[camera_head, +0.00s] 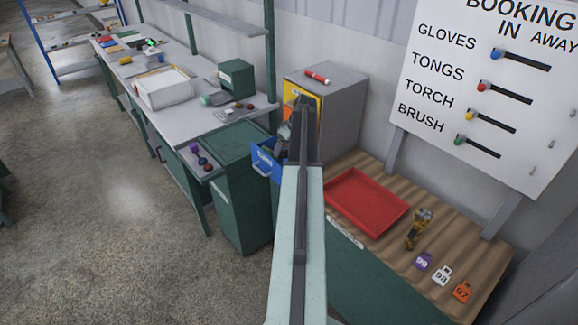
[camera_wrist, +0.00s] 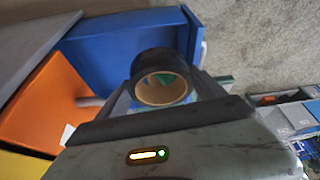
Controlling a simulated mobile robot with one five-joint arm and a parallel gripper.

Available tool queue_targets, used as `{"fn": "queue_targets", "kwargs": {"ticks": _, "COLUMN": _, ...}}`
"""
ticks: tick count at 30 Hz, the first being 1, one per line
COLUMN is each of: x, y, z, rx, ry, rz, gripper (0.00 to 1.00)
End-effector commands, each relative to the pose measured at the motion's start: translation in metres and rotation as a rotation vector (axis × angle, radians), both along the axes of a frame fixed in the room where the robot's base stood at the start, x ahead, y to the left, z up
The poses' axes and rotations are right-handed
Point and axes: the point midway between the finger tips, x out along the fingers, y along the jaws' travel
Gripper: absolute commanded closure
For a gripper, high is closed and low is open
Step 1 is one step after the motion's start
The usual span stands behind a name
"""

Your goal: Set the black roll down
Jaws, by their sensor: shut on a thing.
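The black roll (camera_wrist: 150,64), a tape-like ring with a tan inner core, is between the fingers of my gripper (camera_wrist: 163,88) in the wrist view. My gripper is shut on it, and the open end of its core faces the camera. Something green shows through the core. The roll appears in front of an open blue drawer (camera_wrist: 105,48); how high it is over the drawer I cannot tell. In the head view my arm hides most of the gripper, and I cannot make out the roll there. The blue drawer (camera_head: 265,160) stands out left of my arm.
A grey cabinet (camera_head: 345,105) has a yellow drawer front and a red cylinder (camera_head: 317,77) on top. An orange drawer (camera_wrist: 50,100) is beside the blue one. A red tray (camera_head: 367,200) lies right on a wooden bench. A workbench (camera_head: 150,60) with several items stands left.

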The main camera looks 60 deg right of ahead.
Motion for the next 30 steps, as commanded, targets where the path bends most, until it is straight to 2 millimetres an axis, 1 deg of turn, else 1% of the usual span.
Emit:
{"fn": "queue_targets", "kwargs": {"ticks": 1, "x": -0.002, "y": -0.013, "z": 0.000, "rx": 0.000, "ry": 0.000, "rz": -0.002, "gripper": 0.72}}
{"fn": "queue_targets", "kwargs": {"ticks": 2, "x": -0.004, "y": -0.019, "z": 0.000, "rx": 0.001, "ry": 0.000, "rz": -0.002, "gripper": 0.72}}
{"fn": "queue_targets", "kwargs": {"ticks": 4, "x": -0.005, "y": -0.017, "z": -0.020, "rx": 0.001, "ry": 0.000, "rz": 0.000, "gripper": 0.72}}
{"fn": "queue_targets", "kwargs": {"ticks": 10, "x": -0.005, "y": -0.015, "z": -0.054, "rx": -0.001, "ry": -0.001, "rz": 0.001, "gripper": 0.72}}
{"fn": "queue_targets", "kwargs": {"ticks": 12, "x": -0.004, "y": -0.015, "z": -0.062, "rx": -0.001, "ry": -0.001, "rz": 0.001, "gripper": 0.72}}
{"fn": "queue_targets", "kwargs": {"ticks": 15, "x": -0.004, "y": -0.015, "z": -0.068, "rx": -0.001, "ry": -0.001, "rz": 0.001, "gripper": 0.72}}
{"fn": "queue_targets", "kwargs": {"ticks": 21, "x": -0.004, "y": -0.015, "z": -0.068, "rx": 0.000, "ry": -0.001, "rz": 0.001, "gripper": 0.72}}
{"fn": "queue_targets", "kwargs": {"ticks": 23, "x": -0.004, "y": -0.015, "z": -0.073, "rx": 0.000, "ry": -0.001, "rz": 0.001, "gripper": 0.72}}
{"fn": "queue_targets", "kwargs": {"ticks": 30, "x": -0.003, "y": -0.015, "z": -0.116, "rx": 0.000, "ry": -0.001, "rz": 0.002, "gripper": 0.72}}
